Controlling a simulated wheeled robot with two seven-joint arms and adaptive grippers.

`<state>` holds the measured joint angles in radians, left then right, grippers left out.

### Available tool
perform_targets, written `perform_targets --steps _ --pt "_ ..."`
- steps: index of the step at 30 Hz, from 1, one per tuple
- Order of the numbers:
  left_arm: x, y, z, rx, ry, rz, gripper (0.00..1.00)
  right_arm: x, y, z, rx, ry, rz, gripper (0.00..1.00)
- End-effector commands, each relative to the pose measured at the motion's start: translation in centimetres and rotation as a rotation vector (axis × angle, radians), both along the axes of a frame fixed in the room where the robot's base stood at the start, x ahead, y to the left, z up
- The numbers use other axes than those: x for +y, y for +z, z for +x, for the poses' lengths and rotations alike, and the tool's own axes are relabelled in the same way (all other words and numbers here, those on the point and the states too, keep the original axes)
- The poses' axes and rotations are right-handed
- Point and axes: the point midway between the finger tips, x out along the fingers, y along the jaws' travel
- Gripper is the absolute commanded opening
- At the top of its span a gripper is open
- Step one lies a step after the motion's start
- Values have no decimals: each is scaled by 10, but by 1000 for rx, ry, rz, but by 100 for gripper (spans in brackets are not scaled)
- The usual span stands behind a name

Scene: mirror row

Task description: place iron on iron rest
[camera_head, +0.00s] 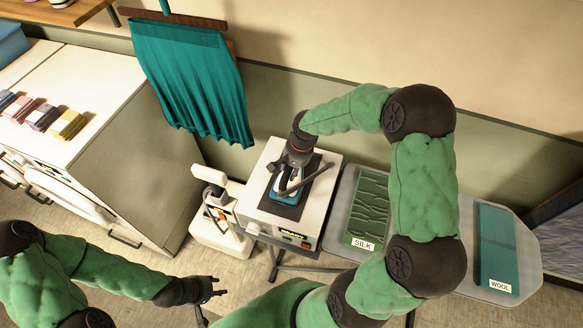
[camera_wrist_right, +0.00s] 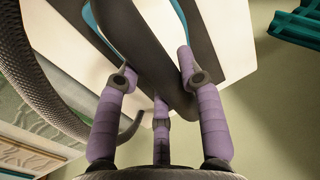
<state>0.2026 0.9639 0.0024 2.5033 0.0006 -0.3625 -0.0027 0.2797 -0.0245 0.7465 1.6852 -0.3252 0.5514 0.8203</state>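The iron (camera_head: 291,184), with a teal body and dark handle, sits on the dark pad of the iron rest (camera_head: 275,212), on top of the white steam station. My right gripper (camera_head: 298,165) is over the iron and partly hides it. In the right wrist view, the purple fingers of my right gripper (camera_wrist_right: 155,75) stand on both sides of the iron's dark handle (camera_wrist_right: 160,60). A gap shows at the left finger, and the right finger is very close to the handle. My left gripper (camera_head: 216,290) is open and empty above the floor at the lower left.
A grey ironing board (camera_head: 461,230) on the right carries green silk (camera_head: 369,205) and teal wool (camera_head: 495,245) pieces. A small white machine (camera_head: 218,235) stands left of the station. A white cabinet (camera_head: 140,170) and a hanging teal cloth (camera_head: 192,80) are further left. A dark cord crosses near the iron.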

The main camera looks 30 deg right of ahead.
Motion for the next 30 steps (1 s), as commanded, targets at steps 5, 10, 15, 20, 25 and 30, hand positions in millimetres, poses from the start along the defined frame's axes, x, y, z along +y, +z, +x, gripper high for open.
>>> perform_targets --steps 5,10,15,20,25,30 --pt "0 0 0 0 0 0 40 0 0 0 0 0 0 60" --pt "0 0 0 0 0 0 40 0 0 0 0 0 0 60" --pt "0 4 0 0 0 0 40 -1 7 0 -2 0 -1 60" --pt "0 6 0 0 0 0 40 -4 31 -3 -5 0 -1 60" --pt "0 9 0 0 0 0 40 -9 66 -8 -5 -1 -2 60" --pt "0 12 0 0 0 0 40 -12 96 -13 -3 -1 -1 60"
